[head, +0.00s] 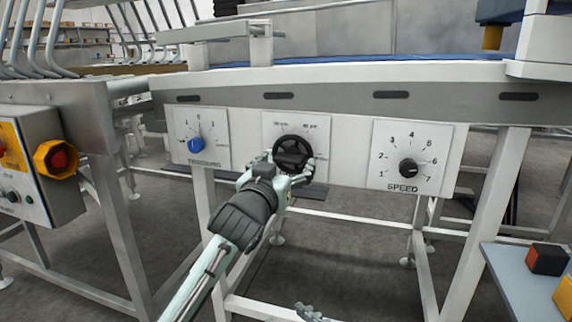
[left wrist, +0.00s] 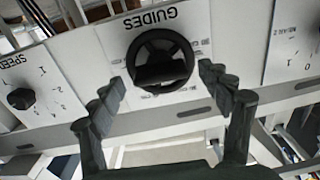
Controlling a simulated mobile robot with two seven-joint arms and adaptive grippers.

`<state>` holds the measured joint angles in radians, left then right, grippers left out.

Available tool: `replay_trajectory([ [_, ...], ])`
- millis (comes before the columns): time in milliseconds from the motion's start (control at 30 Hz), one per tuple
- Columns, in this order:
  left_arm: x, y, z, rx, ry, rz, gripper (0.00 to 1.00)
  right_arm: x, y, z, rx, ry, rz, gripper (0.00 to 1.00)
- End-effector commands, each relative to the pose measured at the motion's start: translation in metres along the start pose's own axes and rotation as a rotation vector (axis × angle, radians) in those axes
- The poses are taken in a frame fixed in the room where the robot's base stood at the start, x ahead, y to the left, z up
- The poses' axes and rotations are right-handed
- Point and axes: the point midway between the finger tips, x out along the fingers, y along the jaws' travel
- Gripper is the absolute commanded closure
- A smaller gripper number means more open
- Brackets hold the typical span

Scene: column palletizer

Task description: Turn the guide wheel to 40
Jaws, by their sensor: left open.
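The guide wheel (head: 292,150) is a black handwheel on a white plate (head: 323,130) in the middle of the machine's front panel. In the left wrist view, the wheel (left wrist: 160,58) appears upside down under the word GUIDES. Small scale marks surround it, too small to read surely, and its setting cannot be told. My left gripper (head: 285,176) is open at the wheel's lower side. In the wrist view its two fingers stand apart on either side of the wheel's lower part, with gaps to the rim. A small part of my right gripper (head: 311,313) shows at the bottom edge.
A blue knob (head: 196,144) is on the left plate, and a black SPEED knob (head: 408,168) is on the right plate. A control box with a red emergency button (head: 59,159) stands at left. A grey table (head: 517,283) with colored blocks is at lower right.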

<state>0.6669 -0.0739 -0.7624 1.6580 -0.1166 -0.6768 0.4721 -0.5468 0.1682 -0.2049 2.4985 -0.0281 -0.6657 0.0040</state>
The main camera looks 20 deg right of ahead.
Motion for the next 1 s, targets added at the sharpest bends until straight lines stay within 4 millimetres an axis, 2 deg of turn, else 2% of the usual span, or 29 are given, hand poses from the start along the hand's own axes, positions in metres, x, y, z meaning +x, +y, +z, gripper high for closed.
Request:
replay_trajectory([
  [333, 0.006, 0.0, 0.0, -0.001, 0.0, 0.0, 0.22, 0.0, -0.001, -0.003, 0.002, 0.013, -0.003, 0.6],
  [733, 0.005, 0.0, 0.0, 0.0, -0.001, 0.0, 0.72, 0.0, -0.001, -0.002, 0.002, 0.01, -0.003, 0.6],
  [933, 0.005, 0.0, 0.0, 0.008, -0.001, -0.001, 0.72, -0.001, -0.001, -0.001, 0.001, -0.004, -0.001, 0.6],
  [1000, 0.005, 0.0, -0.001, 0.02, -0.001, -0.001, 0.72, -0.001, 0.006, 0.007, -0.005, -0.043, 0.012, 0.6],
])
